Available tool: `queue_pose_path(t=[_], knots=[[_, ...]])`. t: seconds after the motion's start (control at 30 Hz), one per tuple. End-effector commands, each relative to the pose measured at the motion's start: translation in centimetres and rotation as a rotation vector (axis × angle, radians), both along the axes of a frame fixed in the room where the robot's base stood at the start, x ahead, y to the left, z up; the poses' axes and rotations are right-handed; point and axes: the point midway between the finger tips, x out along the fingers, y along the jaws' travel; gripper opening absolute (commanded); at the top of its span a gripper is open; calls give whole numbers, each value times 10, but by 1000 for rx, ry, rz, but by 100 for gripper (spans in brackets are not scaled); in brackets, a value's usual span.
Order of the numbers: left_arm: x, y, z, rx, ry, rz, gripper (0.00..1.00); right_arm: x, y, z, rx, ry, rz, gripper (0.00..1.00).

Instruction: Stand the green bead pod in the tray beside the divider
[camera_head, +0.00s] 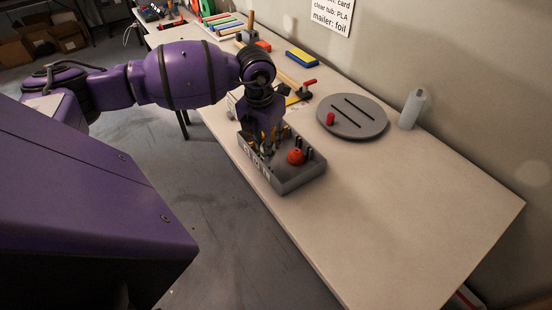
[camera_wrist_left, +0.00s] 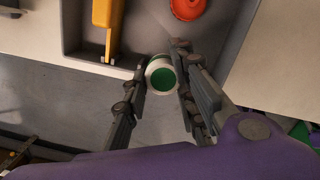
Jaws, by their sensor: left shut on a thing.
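The green bead pod (camera_wrist_left: 162,77) is a white-rimmed round thing with a green end, held between the two fingers of my left gripper (camera_wrist_left: 161,70) in the left wrist view. The grey tray (camera_head: 301,182) sits near the table's front edge in the head view. My left gripper (camera_head: 264,146) points down at the tray's left end, and its fingers hide part of the inside. In the left wrist view the pod overlaps the edge of the tray (camera_wrist_left: 232,42). I cannot tell its height or whether it touches the tray. I cannot clearly make out the divider.
An orange-red round thing (camera_head: 296,157) and a yellow-orange tool (camera_wrist_left: 103,22) are in the tray. A grey slotted disc (camera_head: 353,125) with a red piece (camera_head: 330,119) and a grey bottle (camera_head: 411,109) stand behind. The table's right part is clear.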

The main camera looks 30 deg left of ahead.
Motion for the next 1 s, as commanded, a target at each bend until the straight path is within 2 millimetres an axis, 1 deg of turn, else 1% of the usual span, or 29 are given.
queue_pose_path(t=[0.03,0.1,0.33,0.4,0.5,0.6,0.83,0.97,1.0], knots=[[4,-6,-7,-3,-1,-1,0,2,1,1,2,-4,0,38],[8,-11,-15,-1,-2,-1,0,4,2,2,4,-8,-2,38],[14,-19,-28,-1,-1,-1,0,10,6,4,12,-16,-3,38],[17,-24,-35,-1,-1,-2,0,10,7,4,12,-16,-4,38],[16,-22,-52,0,1,1,0,9,7,3,13,-14,-3,38],[16,-22,-62,-1,-1,0,0,8,7,2,12,-12,-4,38],[16,-21,-63,0,-2,-1,0,3,4,0,8,-3,-2,38],[16,-21,-67,0,0,-1,0,-2,2,-3,3,7,3,38],[16,-21,-66,0,-1,-1,29,-2,1,-3,1,7,3,38]])
